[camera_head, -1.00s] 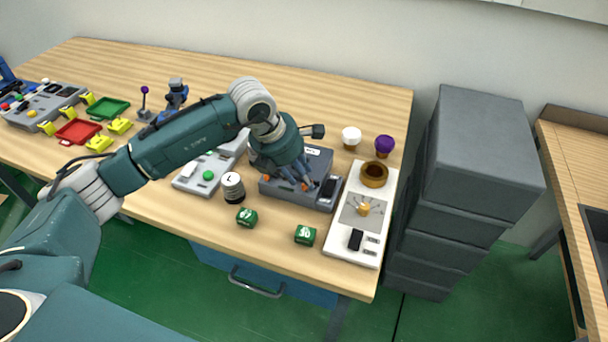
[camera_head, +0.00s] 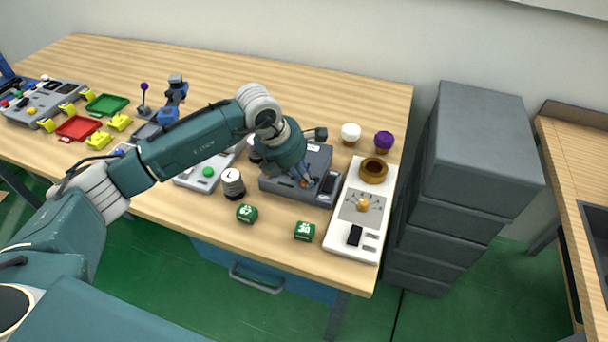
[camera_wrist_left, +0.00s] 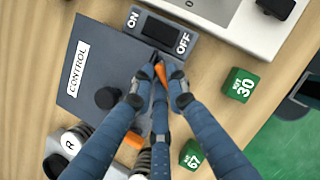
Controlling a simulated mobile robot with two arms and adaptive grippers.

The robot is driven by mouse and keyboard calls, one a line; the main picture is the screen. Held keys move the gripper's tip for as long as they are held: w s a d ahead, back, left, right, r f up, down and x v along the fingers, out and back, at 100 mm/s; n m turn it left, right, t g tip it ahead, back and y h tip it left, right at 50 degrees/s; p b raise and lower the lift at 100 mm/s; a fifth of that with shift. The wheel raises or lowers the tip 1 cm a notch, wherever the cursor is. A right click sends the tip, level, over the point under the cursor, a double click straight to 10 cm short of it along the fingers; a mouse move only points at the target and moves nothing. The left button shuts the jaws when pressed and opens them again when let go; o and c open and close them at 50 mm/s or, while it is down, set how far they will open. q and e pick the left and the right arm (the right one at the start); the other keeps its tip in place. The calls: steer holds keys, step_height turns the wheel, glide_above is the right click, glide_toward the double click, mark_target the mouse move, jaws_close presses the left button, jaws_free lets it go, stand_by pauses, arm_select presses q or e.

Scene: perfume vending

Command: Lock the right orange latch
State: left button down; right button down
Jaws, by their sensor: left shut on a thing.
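The grey control box (camera_head: 328,160) lies on the table and also fills the upper left of the left wrist view (camera_wrist_left: 100,42). My left gripper (camera_head: 308,183) is at its front edge, by the switch end. In the left wrist view my left gripper (camera_wrist_left: 162,80) is shut on the right orange latch (camera_wrist_left: 161,73), which shows between its fingertips. The fingers hide part of this latch. The other orange latch (camera_wrist_left: 134,140) is partly hidden behind a finger. My right gripper is not in view.
An ON/OFF switch (camera_wrist_left: 160,30) sits on the box beside the held latch. A white panel (camera_head: 352,236) stands to the right. Green cubes marked 67 (camera_head: 247,213) and 30 (camera_head: 305,231) and a white-topped cylinder (camera_head: 233,183) stand in front.

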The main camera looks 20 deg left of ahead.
arm_select(q)
steer(key=n+y+b, duration=0.1)
steer(key=n+b, duration=0.2)
steer(key=shift+d+f+n+t, duration=0.1)
steer(key=shift+d+n+t, duration=0.05)
steer(key=shift+n+t, duration=0.2)
steer(key=shift+s+n+y+b, duration=0.1)
steer(key=shift+n+y+b, duration=0.4)
steer(key=shift+n+b, duration=0.6)
steer(key=shift+n, duration=0.55)
steer(key=shift+r+y, duration=0.2)
steer(key=shift+y, duration=0.1)
steer(key=c, duration=1.7)
jaws_free()
steer(key=shift+s, duration=0.1)
